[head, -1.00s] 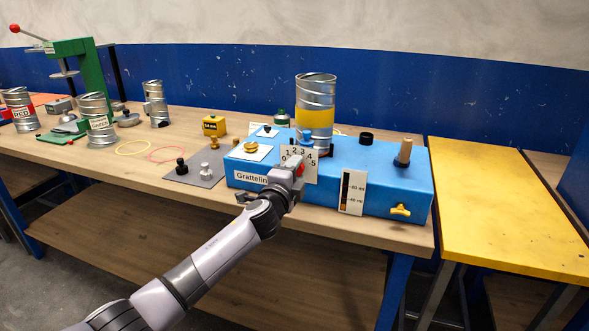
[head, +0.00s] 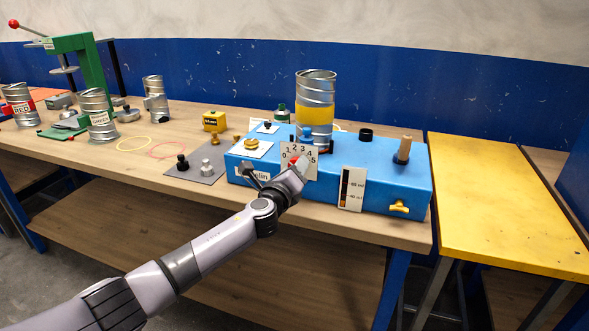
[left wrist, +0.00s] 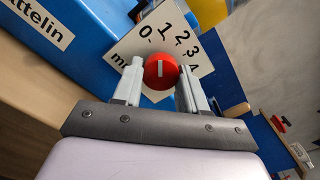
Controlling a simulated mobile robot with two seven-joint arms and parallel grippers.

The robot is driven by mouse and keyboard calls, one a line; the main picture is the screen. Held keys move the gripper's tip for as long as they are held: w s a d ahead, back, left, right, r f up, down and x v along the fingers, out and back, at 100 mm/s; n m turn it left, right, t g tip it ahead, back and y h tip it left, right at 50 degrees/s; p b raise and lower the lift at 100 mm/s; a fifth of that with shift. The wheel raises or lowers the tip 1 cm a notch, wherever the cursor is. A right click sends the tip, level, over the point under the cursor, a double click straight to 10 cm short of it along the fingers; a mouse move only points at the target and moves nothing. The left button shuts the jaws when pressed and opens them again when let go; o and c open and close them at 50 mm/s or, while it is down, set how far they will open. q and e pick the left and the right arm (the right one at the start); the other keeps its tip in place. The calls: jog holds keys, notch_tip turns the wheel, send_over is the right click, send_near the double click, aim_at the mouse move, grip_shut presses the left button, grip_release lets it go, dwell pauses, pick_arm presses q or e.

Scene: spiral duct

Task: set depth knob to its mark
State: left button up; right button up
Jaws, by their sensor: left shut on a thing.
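The depth knob (head: 294,160) is red and sits on a white dial plate (head: 300,149) numbered 0 to 5, on the front of the blue machine (head: 375,165). My left gripper (head: 299,167) is at the plate and partly hides the knob. In the left wrist view the gripper (left wrist: 160,80) has one finger on each side of the knob (left wrist: 161,72) and is shut on it. The knob's white line points up in that view, roughly toward the low numbers of the plate (left wrist: 205,62). The exact reading is unclear. My right gripper is out of view.
A metal spiral can with a yellow band (head: 315,115) stands on the machine behind the plate. A level gauge (head: 352,188) and a yellow tap (head: 399,206) are at the right. A grey mat with knobs (head: 200,173) lies at the left. The yellow table (head: 495,205) is clear.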

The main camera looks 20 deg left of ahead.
pick_arm(q)
jog(key=shift+m, duration=0.7)
jog(key=o, duration=1.1)
jog(key=shift+c, duration=0.2)
jog(key=shift+s, duration=0.1)
jog(key=s, duration=0.7)
jog(key=shift+a, duration=0.15)
jog(key=shift+f, duration=0.1)
